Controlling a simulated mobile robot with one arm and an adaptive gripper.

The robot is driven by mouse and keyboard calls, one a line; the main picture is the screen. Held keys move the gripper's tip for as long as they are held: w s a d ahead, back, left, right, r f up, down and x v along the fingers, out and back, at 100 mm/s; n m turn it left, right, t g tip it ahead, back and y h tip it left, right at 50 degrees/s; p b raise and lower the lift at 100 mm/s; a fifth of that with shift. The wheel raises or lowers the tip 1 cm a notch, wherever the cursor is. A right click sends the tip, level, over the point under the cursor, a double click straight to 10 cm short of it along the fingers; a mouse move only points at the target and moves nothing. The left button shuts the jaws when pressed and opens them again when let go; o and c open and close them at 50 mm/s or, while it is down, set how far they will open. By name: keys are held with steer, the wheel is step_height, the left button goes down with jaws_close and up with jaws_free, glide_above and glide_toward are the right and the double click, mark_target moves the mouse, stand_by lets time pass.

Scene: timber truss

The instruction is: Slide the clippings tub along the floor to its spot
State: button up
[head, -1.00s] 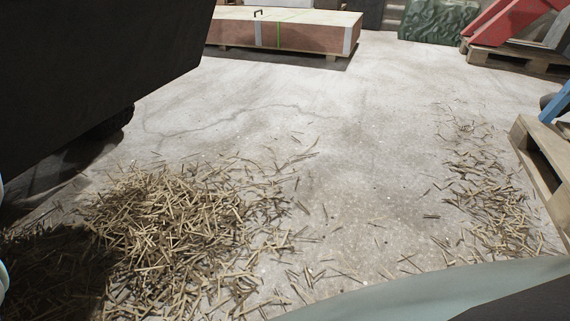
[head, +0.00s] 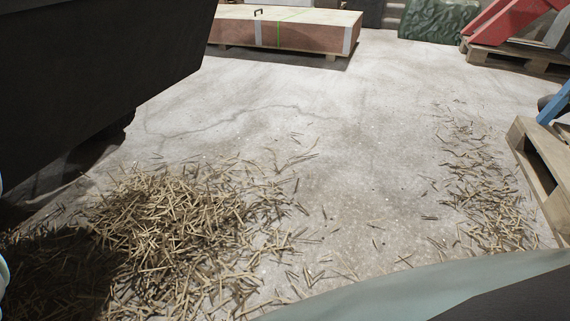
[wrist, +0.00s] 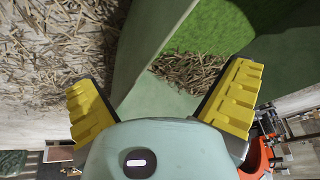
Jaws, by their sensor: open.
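A pale green wall (wrist: 150,40), which looks like the clippings tub's side, shows in the wrist view. Brighter green surface and a small heap of clippings (wrist: 188,70) lie to its right, seemingly inside the tub. My gripper (wrist: 162,77) is open, its yellow ridged fingers spread on either side of the wall. I cannot tell whether either finger touches it. The tub cannot be made out clearly in the head view, and its spot is not recognisable.
Loose clippings (head: 180,225) cover the floor at left, with more (head: 485,190) at right. A dark container (head: 95,70) overhangs the upper left. A wooden pallet (head: 545,165) stands at right, a long crate (head: 285,32) at the back. The middle floor is mostly clear.

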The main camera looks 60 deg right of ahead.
steer(key=shift+s+r, duration=0.1)
steer(key=shift+r, duration=0.05)
steer(key=p+v, duration=0.4)
steer(key=v, duration=0.3)
steer(key=shift+r, duration=0.4)
stand_by(0.7)
steer(key=shift+s+a+p, duration=0.1)
steer(key=shift+p, duration=0.25)
